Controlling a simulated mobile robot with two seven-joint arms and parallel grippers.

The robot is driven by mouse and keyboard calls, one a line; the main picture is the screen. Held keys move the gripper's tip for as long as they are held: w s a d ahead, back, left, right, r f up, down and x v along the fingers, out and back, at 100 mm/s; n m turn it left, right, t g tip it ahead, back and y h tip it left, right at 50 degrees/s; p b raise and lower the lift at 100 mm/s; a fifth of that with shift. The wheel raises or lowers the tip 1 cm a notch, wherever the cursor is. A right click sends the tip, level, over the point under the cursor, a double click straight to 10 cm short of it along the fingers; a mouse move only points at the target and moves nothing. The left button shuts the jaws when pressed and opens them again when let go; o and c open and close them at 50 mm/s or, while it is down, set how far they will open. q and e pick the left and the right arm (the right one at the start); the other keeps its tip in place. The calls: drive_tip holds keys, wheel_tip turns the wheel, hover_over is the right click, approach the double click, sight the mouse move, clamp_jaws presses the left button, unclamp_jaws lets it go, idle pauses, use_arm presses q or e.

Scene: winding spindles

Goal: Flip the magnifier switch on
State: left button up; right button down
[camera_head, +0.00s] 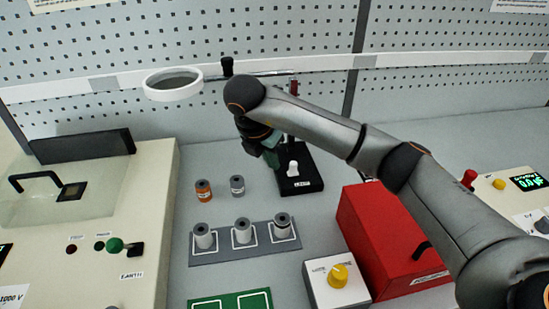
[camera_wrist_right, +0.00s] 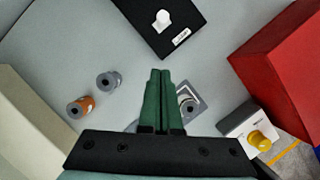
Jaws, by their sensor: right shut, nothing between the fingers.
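The magnifier (camera_head: 173,83) is a white ring lens on a thin horizontal arm at the back. Its black base (camera_head: 300,184) stands on the table and carries a white switch knob (camera_head: 293,169) and a small white label. In the right wrist view the white knob (camera_wrist_right: 162,19) on the black base (camera_wrist_right: 184,16) shows at the top, beyond the fingertips. My right gripper (camera_head: 271,158) is beside the base on its left in the head view. Its green fingers (camera_wrist_right: 160,72) are shut and empty, apart from the knob. My left gripper is not in view.
An orange spool (camera_head: 203,190) and a grey spool (camera_head: 237,185) stand behind a grey rack (camera_head: 215,257) with three spools. A red box (camera_head: 384,240) and a yellow-knob box (camera_head: 318,294) stand right. A cream machine (camera_head: 150,210) is left.

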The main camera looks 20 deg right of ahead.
sight(292, 175)
drive_tip(key=p+x, duration=0.1)
drive_tip(key=x, duration=0.6)
drive_tip(key=shift+d+f, duration=0.1)
drive_tip(key=shift+f, duration=0.05)
drive_tip(key=shift+w+d+p, duration=0.25)
drive_tip(key=shift+w+d, duration=0.1)
drive_tip(key=shift+d, duration=0.2)
drive_tip(key=shift+w+d+p, duration=0.2)
drive_tip(key=shift+w+d, duration=0.2)
drive_tip(key=shift+d, duration=0.15)
drive_tip(key=shift+w+d, duration=0.3)
drive_tip(key=shift+d, duration=0.25)
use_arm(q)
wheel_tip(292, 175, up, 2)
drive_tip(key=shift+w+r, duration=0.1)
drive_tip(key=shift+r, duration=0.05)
